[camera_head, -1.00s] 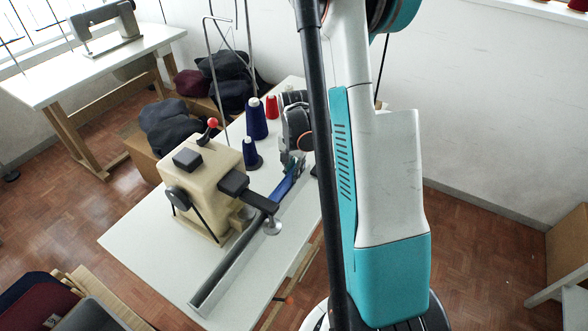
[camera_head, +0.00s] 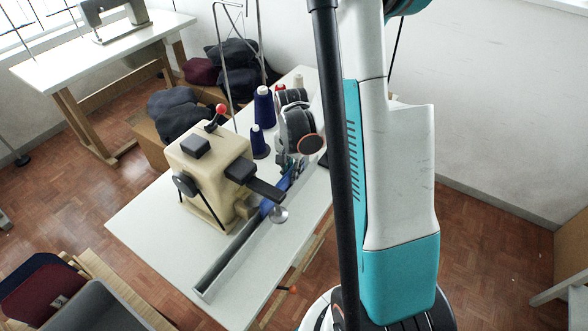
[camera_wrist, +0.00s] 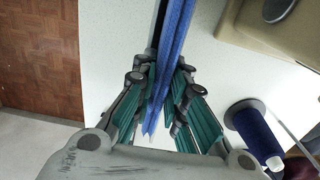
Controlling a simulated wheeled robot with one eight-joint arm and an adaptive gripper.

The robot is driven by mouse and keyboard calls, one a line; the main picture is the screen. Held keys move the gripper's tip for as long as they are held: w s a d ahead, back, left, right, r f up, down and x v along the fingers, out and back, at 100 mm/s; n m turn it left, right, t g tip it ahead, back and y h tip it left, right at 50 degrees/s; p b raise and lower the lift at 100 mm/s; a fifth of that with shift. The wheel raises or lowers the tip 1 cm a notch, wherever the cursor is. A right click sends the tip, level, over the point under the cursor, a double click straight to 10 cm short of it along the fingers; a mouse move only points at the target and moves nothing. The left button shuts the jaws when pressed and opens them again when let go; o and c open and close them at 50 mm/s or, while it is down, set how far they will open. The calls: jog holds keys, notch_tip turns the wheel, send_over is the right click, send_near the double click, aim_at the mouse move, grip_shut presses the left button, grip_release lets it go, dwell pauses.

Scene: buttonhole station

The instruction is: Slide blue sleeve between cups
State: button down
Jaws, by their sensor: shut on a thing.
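The blue sleeve (camera_head: 268,207) is a long narrow strip lying along the grey rail, beside the cream machine. Its front end is at the round metal cup (camera_head: 279,214) and partly hidden by it. A second cup (camera_head: 243,210) appears on the machine side, small and partly in shadow. I cannot tell whether the sleeve touches either cup. My gripper (camera_head: 289,178) is behind the machine's dark arm at the sleeve's rear end. In the wrist view, my gripper (camera_wrist: 162,90) has its teal fingers shut around the blue sleeve (camera_wrist: 176,50), which extends up and out of frame.
The cream machine (camera_head: 205,170) with a red knob stands left of the grey rail (camera_head: 228,265). Blue thread cones (camera_head: 262,108) stand behind it. The white table (camera_head: 150,220) is clear at the front left.

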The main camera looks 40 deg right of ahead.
jog(key=shift+a, duration=0.1)
jog(key=c, duration=1.5)
grip_release()
jog(key=shift+c, duration=0.2)
jog(key=shift+r, duration=0.15)
notch_tip(320, 180, up, 12)
